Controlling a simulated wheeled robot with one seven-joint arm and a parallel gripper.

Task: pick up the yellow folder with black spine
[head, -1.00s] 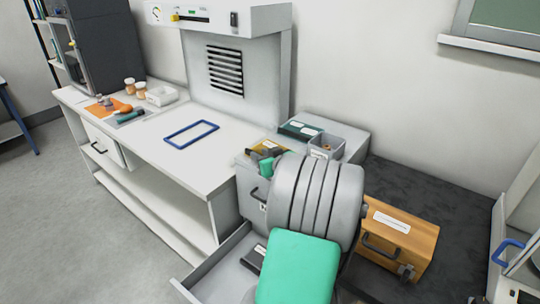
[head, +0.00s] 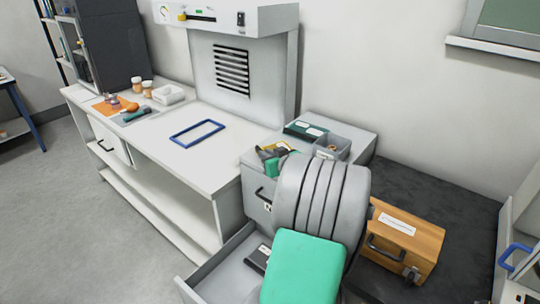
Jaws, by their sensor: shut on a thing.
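The yellow folder with black spine (head: 269,147) is at the left of the grey cabinet's top (head: 255,170); only a small yellow part and a dark edge show, and it looks tilted. My gripper (head: 272,158), with green parts, is at the folder and shut on it. My own grey and green arm hides much of the gripper and the folder's near side, so I cannot tell whether the folder still touches the cabinet top.
A dark teal folder (head: 304,130) and a small grey bin (head: 331,147) are close behind. The cabinet's drawer (head: 222,275) is open. An orange-brown case (head: 405,238) stands to the right. The white table (head: 185,160) holds a blue frame (head: 197,133).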

